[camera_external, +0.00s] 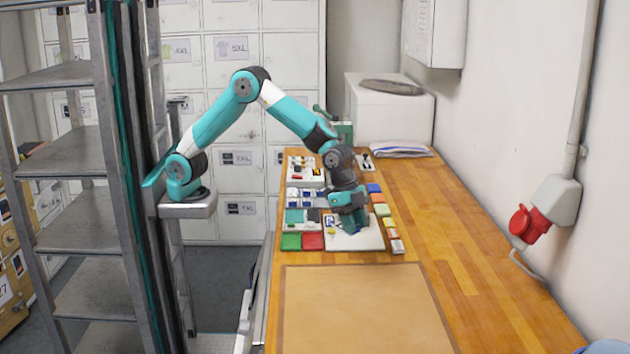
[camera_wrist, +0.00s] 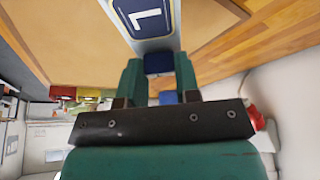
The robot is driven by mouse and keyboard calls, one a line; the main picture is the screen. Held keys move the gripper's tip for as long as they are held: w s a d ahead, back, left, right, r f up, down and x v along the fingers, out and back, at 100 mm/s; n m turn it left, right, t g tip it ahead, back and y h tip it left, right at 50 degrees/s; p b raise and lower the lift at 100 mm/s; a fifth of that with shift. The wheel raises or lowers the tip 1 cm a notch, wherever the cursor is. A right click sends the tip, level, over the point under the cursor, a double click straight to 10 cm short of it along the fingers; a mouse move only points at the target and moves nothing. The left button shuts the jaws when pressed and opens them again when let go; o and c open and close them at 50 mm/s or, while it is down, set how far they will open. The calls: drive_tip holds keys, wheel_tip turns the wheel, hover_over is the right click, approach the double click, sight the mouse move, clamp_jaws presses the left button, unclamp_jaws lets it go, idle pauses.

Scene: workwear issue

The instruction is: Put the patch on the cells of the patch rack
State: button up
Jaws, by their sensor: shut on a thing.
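My gripper (camera_external: 350,222) points down close over the pale patch rack (camera_external: 368,241) on the bench. In the wrist view its two green fingers (camera_wrist: 158,62) are shut on a small dark blue piece, the patch (camera_wrist: 158,65), seen mostly edge-on. In the outside view the gripper hides the patch and part of the rack. Whether the patch touches the rack cannot be told.
Green (camera_external: 291,242) and red (camera_external: 312,241) squares lie left of the rack. A row of coloured blocks (camera_external: 381,210) runs along its right. A large tan mat (camera_external: 365,310) lies bare in front. The right bench side is clear. A white box (camera_external: 390,115) stands at the back.

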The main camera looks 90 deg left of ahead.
sight(347, 333)
drive_tip(key=s+a+f+n, duration=0.1)
drive_tip(key=a, duration=0.4)
drive_tip(key=s+a+f+n+y, duration=0.1)
drive_tip(key=a, duration=0.4)
drive_tip(key=s+a+f+n, duration=0.1)
drive_tip(key=a+f+n, duration=0.1)
drive_tip(key=a, duration=0.3)
drive_tip(key=shift+s+a+t, duration=0.1)
drive_tip(key=shift+a+t, duration=0.15)
drive_tip(key=shift+t, duration=0.15)
drive_tip(key=s+a+n, duration=0.1)
drive_tip(key=a, duration=0.1)
drive_tip(key=s+a+f, duration=0.1)
drive_tip(key=s+a, duration=0.1)
drive_tip(key=a, duration=0.1)
drive_tip(key=s+a+f+n+y, duration=0.1)
drive_tip(key=s+a, duration=0.1)
drive_tip(key=a, duration=0.1)
drive_tip(key=shift+s+a+n+t, duration=0.15)
drive_tip(key=shift+n+t, duration=0.15)
